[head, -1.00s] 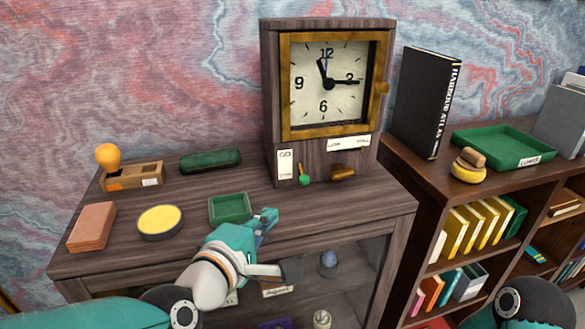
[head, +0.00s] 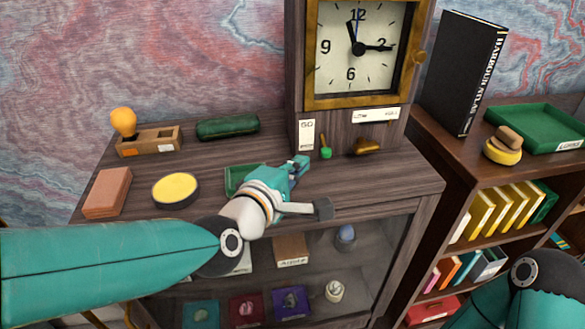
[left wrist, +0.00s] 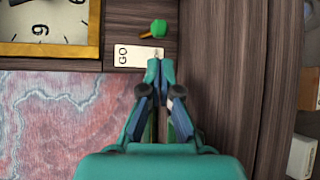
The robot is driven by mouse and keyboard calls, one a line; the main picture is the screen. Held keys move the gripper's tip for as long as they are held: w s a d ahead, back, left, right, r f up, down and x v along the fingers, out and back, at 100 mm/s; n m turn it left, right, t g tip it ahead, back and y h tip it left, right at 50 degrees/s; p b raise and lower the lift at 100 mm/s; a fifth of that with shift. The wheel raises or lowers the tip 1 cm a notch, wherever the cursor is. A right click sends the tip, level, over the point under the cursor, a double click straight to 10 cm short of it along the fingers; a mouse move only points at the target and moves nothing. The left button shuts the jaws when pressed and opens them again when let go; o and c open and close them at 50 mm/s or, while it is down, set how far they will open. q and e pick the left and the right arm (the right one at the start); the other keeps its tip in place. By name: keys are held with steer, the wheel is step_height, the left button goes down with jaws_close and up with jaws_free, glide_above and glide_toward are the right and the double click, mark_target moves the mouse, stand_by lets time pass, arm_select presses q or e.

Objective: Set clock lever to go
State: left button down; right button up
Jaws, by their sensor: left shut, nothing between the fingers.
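The wooden clock (head: 362,62) stands at the back of the cabinet top. Low on its front, a small lever with a green knob (head: 326,153) hangs beside a white GO label (head: 307,135), on the label's right. The green knob also shows in the left wrist view (left wrist: 158,27), with the GO label (left wrist: 138,56) just below it there. My left gripper (head: 302,162) is shut and empty, in front of the clock base and a little left of the knob. Its tips (left wrist: 160,64) show near the label, apart from the knob. My right gripper is not in view.
A green tray (head: 236,181) lies partly behind my left gripper. A yellow-topped round tin (head: 175,190), brick-coloured block (head: 107,193) and green case (head: 227,127) lie to the left. A brass knob (head: 367,147) sits right of the lever. A bookshelf (head: 468,180) stands at the right.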

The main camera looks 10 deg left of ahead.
mark_target(326, 153)
arm_select(q)
steer(key=p+x, duration=0.1)
steer(key=x, duration=0.5)
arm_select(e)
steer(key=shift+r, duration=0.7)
